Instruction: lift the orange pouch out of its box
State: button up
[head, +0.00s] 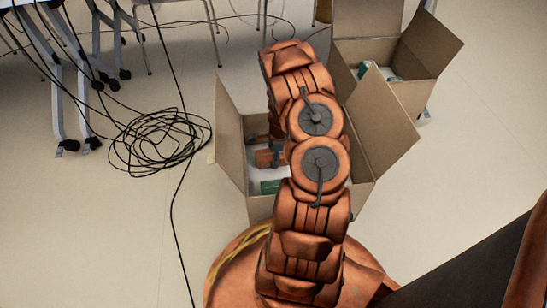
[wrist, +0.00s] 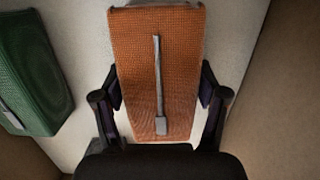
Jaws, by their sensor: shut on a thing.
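The orange pouch (wrist: 180,75) fills the middle of the wrist view, with a woven surface and a grey zip pull down its centre. My gripper (wrist: 163,92) has one finger on each side of the pouch and is shut on it. The pouch is inside the open cardboard box (head: 234,150), over its pale floor; I cannot tell whether it touches the floor. In the head view my arm hides much of the box, and a part of the orange pouch (head: 265,158) may show at my arm's left.
A green pouch (wrist: 35,75) lies left of the orange one in the box; it also shows in the head view (head: 270,187). Open flaps rise around the box. A second open box (head: 415,95) stands behind right. Coiled black cable (head: 160,140) lies on the floor at left.

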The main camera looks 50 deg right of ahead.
jog(key=shift+c, duration=0.9)
notch_tip(320, 180, up, 10)
jog(key=p, duration=0.4)
